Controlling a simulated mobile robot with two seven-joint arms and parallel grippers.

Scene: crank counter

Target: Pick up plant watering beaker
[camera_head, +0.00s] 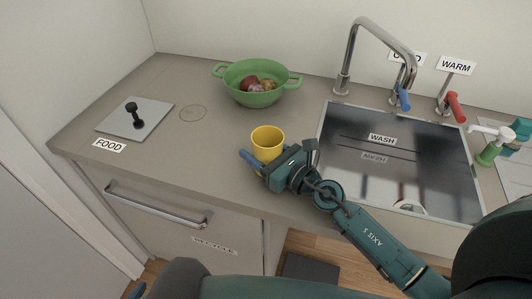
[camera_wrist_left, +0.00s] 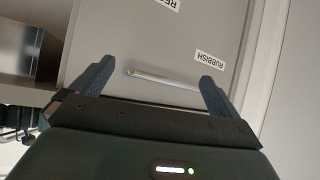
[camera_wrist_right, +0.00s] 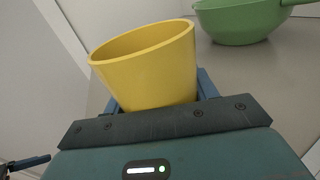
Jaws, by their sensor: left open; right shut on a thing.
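The yellow beaker (camera_head: 268,140) is near the front edge of the counter in the head view. My right gripper (camera_head: 256,163) is shut on it, with a blue finger showing at its left side. In the right wrist view the beaker (camera_wrist_right: 150,65) stands between the fingers of my right gripper (camera_wrist_right: 155,95), its rim slightly tilted in the picture. Whether its base touches the counter is hidden. My left gripper (camera_wrist_left: 155,85) is open and empty in the left wrist view, facing a cabinet front with a bar handle and a RUBBISH label.
A green bowl (camera_head: 257,83) with reddish contents stands behind the beaker. A sink (camera_head: 440,160) with a WASH label and a tap (camera_head: 350,55) lies to the right. A grey plate with a black crank (camera_head: 133,115) sits at left by a FOOD label. Counter between is clear.

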